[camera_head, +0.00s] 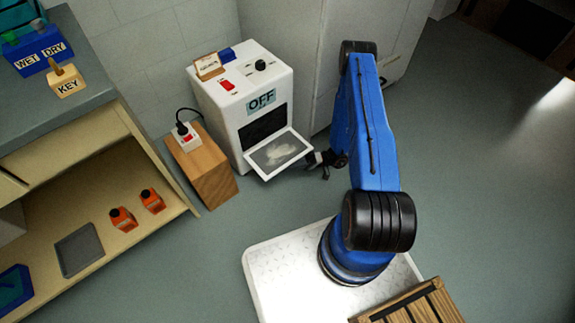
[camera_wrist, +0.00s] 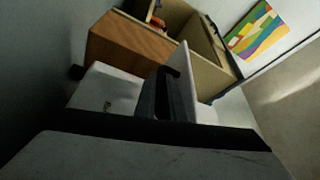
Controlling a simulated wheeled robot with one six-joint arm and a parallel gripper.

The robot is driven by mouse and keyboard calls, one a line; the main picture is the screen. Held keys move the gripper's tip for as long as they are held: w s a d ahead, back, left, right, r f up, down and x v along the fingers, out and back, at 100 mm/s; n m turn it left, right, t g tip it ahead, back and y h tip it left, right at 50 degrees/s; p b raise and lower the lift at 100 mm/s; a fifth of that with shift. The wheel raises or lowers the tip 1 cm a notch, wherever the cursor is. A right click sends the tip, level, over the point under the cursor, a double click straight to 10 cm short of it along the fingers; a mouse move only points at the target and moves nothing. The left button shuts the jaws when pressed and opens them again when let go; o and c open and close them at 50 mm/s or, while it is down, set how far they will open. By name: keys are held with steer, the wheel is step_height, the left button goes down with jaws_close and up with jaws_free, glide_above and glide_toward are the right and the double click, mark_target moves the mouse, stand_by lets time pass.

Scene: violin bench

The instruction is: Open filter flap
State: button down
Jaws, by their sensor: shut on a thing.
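The filter flap (camera_head: 278,153) is a white-framed panel low on the front of a white machine (camera_head: 218,115) marked OFF. The flap is tilted outward from the machine, with a pale grey patch on its dark inner face. A dark opening shows above it. My gripper (camera_head: 317,160) is at the flap's right edge and is shut on it. In the wrist view a dark finger (camera_wrist: 168,95) stands against a thin white panel, which looks like the flap (camera_wrist: 189,85). The exact contact is partly hidden.
A wooden block (camera_head: 201,168) with a white switched socket (camera_head: 187,136) stands left of the machine. A shelf bench (camera_head: 95,125) fills the left side. A grey cabinet (camera_head: 300,60) is behind. The floor (camera_head: 470,170) at right is clear.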

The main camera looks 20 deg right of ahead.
steer(key=shift+w+f, duration=0.1)
stand_by(0.3)
steer(key=c, duration=2.1)
jaws_free()
steer(key=shift+d, duration=0.1)
steer(key=d+f, duration=0.1)
steer(key=d, duration=1)
steer(key=s+d+f, duration=0.1)
steer(key=d, duration=0.5)
steer(key=shift+f, duration=0.3)
